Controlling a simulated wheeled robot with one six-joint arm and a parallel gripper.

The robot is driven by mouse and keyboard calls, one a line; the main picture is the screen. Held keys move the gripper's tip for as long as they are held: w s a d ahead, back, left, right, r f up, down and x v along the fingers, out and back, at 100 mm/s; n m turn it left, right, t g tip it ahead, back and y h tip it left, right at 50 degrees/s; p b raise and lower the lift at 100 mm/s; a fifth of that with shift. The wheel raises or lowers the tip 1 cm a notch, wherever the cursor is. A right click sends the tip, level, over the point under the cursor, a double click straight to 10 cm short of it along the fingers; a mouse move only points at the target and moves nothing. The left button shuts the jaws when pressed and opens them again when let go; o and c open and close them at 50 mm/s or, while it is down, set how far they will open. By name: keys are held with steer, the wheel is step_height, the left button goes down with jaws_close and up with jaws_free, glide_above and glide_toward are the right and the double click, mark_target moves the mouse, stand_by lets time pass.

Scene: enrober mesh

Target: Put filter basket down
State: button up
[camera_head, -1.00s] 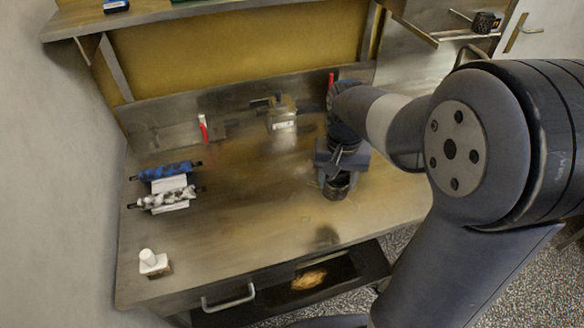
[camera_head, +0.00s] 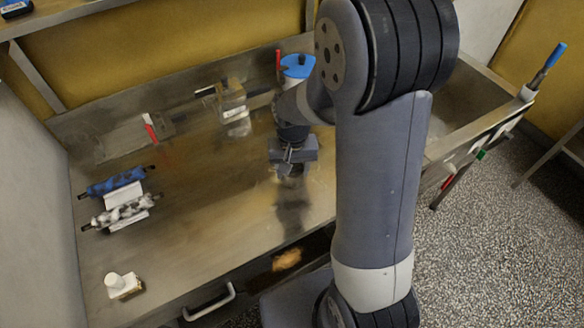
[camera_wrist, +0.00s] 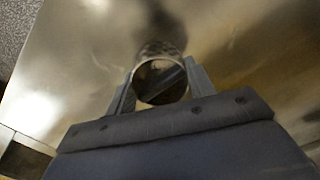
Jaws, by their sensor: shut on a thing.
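The filter basket (camera_wrist: 162,50) is a small round metal cup with a meshed side and an open, shiny rim. In the wrist view it sits between the two fingers of my gripper (camera_wrist: 160,84), which is shut on it. In the head view my gripper (camera_head: 291,166) points down over the middle of the steel worktop (camera_head: 220,215). The basket is mostly hidden there, with only a dark bit under the fingers. A dark patch lies on the worktop below it. I cannot tell whether the basket touches the top.
A clear block-like container (camera_head: 232,98) stands behind my gripper. A blue-topped thing (camera_head: 297,66) is behind my arm. Blue (camera_head: 117,183) and white-grey (camera_head: 124,209) rollers lie left, and a white knob-like part (camera_head: 122,284) front left. Worktop between them is clear. A sink (camera_head: 470,105) is right.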

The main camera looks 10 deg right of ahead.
steer(key=shift+f, duration=0.25)
steer(key=shift+f, duration=0.15)
steer(key=o, duration=1)
